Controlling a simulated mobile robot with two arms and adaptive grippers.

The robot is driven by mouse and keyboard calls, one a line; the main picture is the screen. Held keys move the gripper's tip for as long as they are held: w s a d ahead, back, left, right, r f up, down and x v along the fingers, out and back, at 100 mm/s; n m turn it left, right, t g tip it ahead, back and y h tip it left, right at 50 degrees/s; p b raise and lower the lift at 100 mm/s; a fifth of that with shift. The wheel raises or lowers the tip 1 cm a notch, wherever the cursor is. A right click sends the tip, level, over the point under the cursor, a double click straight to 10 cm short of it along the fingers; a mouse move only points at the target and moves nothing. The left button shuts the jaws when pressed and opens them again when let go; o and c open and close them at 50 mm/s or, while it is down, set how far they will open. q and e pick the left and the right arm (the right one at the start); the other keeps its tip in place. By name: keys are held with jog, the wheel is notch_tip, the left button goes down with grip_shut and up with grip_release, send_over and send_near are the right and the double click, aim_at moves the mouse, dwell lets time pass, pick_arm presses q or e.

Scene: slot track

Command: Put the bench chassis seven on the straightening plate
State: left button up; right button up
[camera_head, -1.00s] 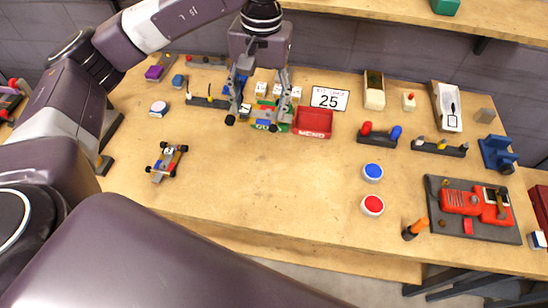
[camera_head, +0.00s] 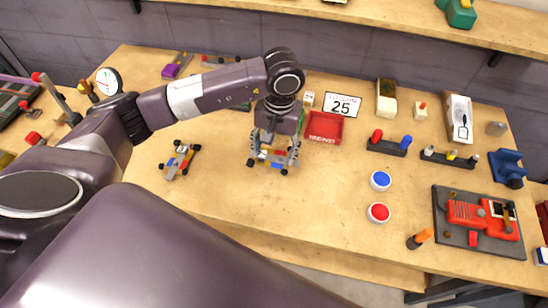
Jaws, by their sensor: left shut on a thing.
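My left gripper (camera_head: 275,143) is shut on a small chassis (camera_head: 271,158) with black wheels and yellow, red and blue parts. It holds the chassis over the middle of the bench, in front of the red tray. The fingers hide part of the chassis, and I cannot read a number on it. A second chassis (camera_head: 180,159) with black wheels, grey, yellow and red, stands on the bench to the left. I cannot tell for sure which thing is the straightening plate. My right gripper is not in view.
A red tray (camera_head: 324,127) and a white "25" sign (camera_head: 343,104) stand behind the gripper. A blue button (camera_head: 380,180) and a red button (camera_head: 379,212) are to the right. A dark board with a red device (camera_head: 479,222) lies further right. The front middle of the bench (camera_head: 290,215) is bare.

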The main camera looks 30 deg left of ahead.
aim_at(274, 159)
pick_arm(q)
notch_tip(274, 159, down, 4)
jog(key=shift+s+r+p, duration=0.1)
jog(key=shift+r+p, duration=0.1)
jog(key=shift+p, duration=0.2)
jog(key=shift+f, duration=0.2)
jog(key=o, duration=0.7)
jog(key=shift+b, duration=0.3)
jog(key=o, duration=0.5)
